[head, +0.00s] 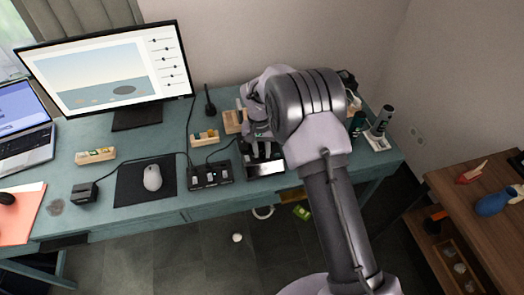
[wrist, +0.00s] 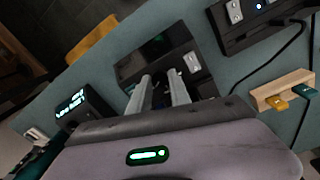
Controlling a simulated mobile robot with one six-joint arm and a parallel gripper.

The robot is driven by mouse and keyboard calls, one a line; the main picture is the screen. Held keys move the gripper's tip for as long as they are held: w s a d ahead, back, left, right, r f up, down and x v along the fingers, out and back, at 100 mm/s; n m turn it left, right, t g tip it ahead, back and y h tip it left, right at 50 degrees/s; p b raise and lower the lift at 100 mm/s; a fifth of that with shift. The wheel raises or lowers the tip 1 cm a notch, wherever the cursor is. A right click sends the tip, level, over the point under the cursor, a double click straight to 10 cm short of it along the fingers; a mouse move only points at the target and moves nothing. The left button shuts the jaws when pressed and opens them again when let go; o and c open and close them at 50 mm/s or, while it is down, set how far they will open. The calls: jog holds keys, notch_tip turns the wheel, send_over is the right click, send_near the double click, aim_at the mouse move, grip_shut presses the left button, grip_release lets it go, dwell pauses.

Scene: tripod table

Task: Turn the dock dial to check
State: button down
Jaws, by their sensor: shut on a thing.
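The dock is a black box on the teal desk, right of centre in the head view (head: 264,169); its dark top also shows in the wrist view (wrist: 140,63). My gripper (head: 263,150) points down at the dock from above. In the wrist view my gripper's two pale fingers (wrist: 160,80) reach onto the dock and are shut on a small part there, which looks like the dial. The fingers hide most of the dial, so I cannot tell which mark it points to.
A black switch box (head: 210,174) stands close to the left of the dock, with a cable behind it. A wooden block with yellow and green pieces (wrist: 283,90) is nearby. A small device with a lit display (wrist: 70,106) sits on the dock's other side. The mouse mat (head: 130,185) lies further left.

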aim_at(260, 154)
jog(key=c, duration=1.5)
grip_release()
jog(key=r+p, duration=0.1)
jog(key=r, duration=0.4)
jog(key=r+p, duration=0.2)
jog(key=r, duration=0.4)
jog(key=r+p, duration=0.2)
jog(key=r, duration=0.4)
jog(key=shift+a+r, duration=0.2)
jog(key=shift+a, duration=0.2)
